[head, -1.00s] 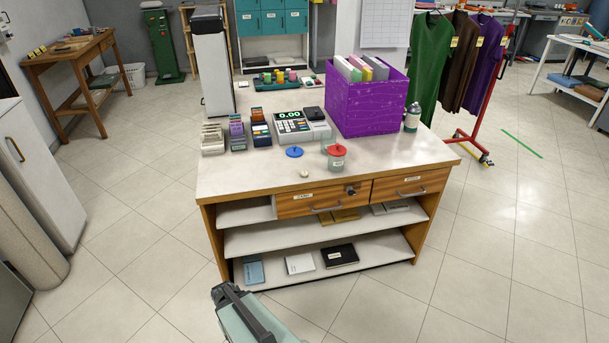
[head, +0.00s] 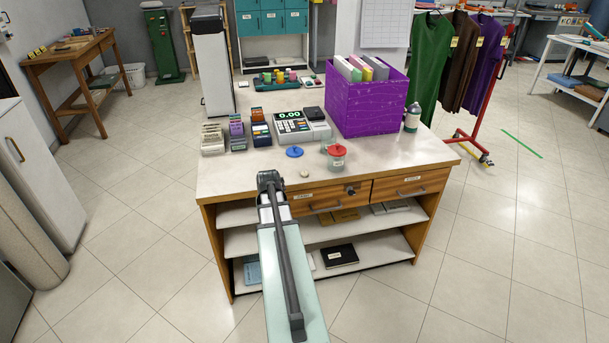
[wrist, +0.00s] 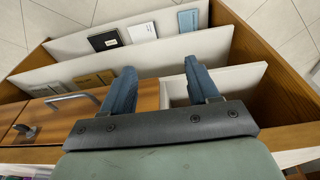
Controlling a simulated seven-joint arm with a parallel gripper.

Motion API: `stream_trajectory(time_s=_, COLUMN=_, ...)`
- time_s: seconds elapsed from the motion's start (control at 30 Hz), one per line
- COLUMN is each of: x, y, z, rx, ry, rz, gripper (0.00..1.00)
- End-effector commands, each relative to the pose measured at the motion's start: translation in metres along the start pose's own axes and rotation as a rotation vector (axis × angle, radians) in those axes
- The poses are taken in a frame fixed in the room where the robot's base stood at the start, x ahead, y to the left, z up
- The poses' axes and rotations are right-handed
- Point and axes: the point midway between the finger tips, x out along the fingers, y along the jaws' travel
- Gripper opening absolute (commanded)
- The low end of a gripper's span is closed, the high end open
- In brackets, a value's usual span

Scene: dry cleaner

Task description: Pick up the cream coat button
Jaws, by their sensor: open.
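The cream coat button (head: 304,173) is a small pale disc lying on the white counter top (head: 230,178), close to its front edge. It is not visible in the wrist view. My gripper (head: 268,181) is at the counter's front edge, left of the button and apart from it. In the wrist view my gripper (wrist: 159,88) shows two blue fingers spread wide with nothing between them. Beyond the fingers are the counter's front and open shelves.
A blue lid-like disc (head: 294,152) and a jar with a red lid (head: 337,157) stand just behind the button. Further back are a cash register (head: 301,127), card stacks (head: 237,132) and a purple box (head: 369,104). The counter's front left is clear.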

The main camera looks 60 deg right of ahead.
Motion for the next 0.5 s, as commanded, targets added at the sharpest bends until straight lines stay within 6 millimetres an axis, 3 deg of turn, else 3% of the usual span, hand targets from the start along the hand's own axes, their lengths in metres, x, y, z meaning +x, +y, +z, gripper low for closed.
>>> stream_trajectory(time_s=0.03, x=-0.014, y=0.014, z=-0.018, rx=0.022, ry=0.025, rz=0.006, gripper=0.6)
stream_trajectory(time_s=0.1, x=-0.033, y=0.031, z=-0.036, rx=0.048, ry=0.052, rz=0.014, gripper=0.6)
stream_trajectory(time_s=0.3, x=-0.092, y=0.076, z=-0.084, rx=0.126, ry=0.128, rz=0.039, gripper=0.6)
stream_trajectory(time_s=0.5, x=-0.15, y=0.109, z=-0.124, rx=0.195, ry=0.185, rz=0.06, gripper=0.6)
